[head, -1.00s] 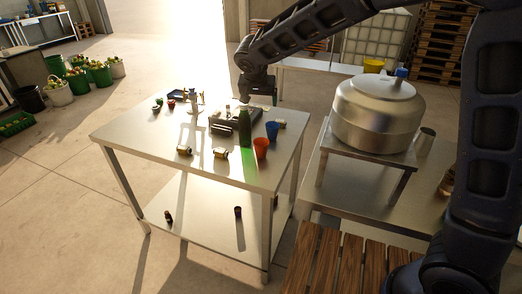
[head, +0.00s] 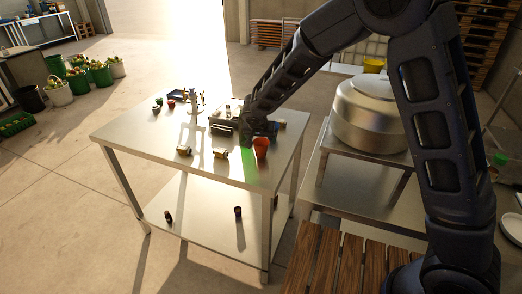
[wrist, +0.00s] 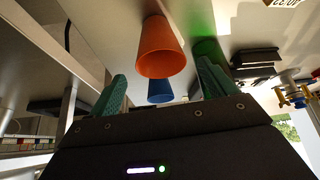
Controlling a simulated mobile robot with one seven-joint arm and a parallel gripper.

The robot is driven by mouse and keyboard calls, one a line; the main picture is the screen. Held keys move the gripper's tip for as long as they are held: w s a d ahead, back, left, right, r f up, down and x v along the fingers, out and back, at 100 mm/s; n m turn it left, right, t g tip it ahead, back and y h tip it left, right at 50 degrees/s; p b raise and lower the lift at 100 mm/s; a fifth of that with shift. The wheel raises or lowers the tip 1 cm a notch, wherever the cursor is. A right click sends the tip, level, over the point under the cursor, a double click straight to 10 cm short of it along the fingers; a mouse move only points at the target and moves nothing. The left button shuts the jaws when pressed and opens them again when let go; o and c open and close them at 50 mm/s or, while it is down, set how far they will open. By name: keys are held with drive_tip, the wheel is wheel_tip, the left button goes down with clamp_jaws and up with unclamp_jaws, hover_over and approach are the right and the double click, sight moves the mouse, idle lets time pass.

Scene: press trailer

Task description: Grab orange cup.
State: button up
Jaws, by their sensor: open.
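The orange cup (head: 261,149) stands near the right front part of the steel table. In the wrist view the orange cup (wrist: 158,50) lies ahead of and between the fingertips. My gripper (wrist: 161,72) is open and empty, its green fingers spread. In the head view my gripper (head: 262,134) is over the table, just behind the orange cup, and the arm hides the fingers. The blue cup (wrist: 160,91) shows close by the orange one in the wrist view; in the head view my arm hides it.
A green bottle (wrist: 206,50) stands beside the cups, mostly hidden in the head view. A large steel pot (head: 366,112) stands on a stand to the right. The table's front left is clear.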

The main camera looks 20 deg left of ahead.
sight(261, 144)
drive_tip(key=shift+x, duration=2.85)
drive_tip(key=shift+s, duration=0.2)
drive_tip(key=shift+c, duration=0.4)
drive_tip(key=c, duration=0.9)
